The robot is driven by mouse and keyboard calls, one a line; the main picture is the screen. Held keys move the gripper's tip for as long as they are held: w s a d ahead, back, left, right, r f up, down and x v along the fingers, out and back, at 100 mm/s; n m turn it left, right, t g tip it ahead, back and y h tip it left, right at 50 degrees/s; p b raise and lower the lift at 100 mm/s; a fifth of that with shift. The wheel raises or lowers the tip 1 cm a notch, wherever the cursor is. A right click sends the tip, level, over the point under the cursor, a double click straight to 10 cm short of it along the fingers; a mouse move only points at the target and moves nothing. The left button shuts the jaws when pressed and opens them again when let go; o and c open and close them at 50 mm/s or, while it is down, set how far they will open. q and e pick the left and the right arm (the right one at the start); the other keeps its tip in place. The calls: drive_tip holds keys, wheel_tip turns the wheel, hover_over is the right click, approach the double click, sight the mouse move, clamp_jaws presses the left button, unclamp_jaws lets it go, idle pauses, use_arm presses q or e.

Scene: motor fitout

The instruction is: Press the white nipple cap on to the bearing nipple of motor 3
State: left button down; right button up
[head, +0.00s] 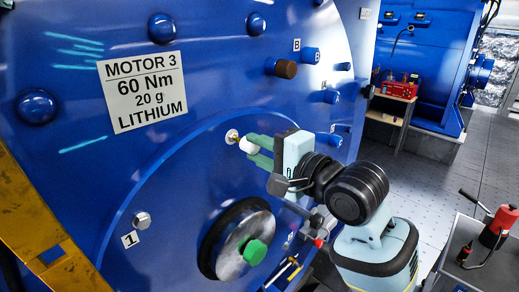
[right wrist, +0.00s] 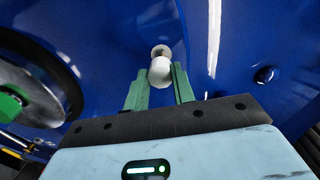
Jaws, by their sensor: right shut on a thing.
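Motor 3 (head: 185,160) is a big blue housing with a label reading "MOTOR 3, 60 Nm, 20 g LITHIUM". The bearing nipple (head: 231,136) is a small brassy fitting on a pale round base on its face. My right gripper (head: 256,150) is shut on the white nipple cap (head: 249,146), held between its green fingers just right of and slightly below the nipple. In the right wrist view the white cap (right wrist: 160,71) sits at the fingertips, with the pale round base (right wrist: 161,51) right behind it. I cannot tell whether cap and nipple touch. My left gripper is not in view.
A shaft end with a green centre (head: 254,252) sticks out below the gripper. A bolt (head: 142,220) by label 1 and several blue plugs stand on the motor face. A brown plug (head: 286,68) is above. A grey cart (head: 470,250) with a red tool (head: 497,227) stands at right.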

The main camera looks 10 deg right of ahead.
sight(256, 148)
drive_tip(key=shift+x, duration=1.6)
drive_tip(key=o, duration=1)
drive_tip(key=shift+o, duration=0.2)
drive_tip(key=shift+s, duration=0.1)
drive_tip(key=shift+v, duration=3.85)
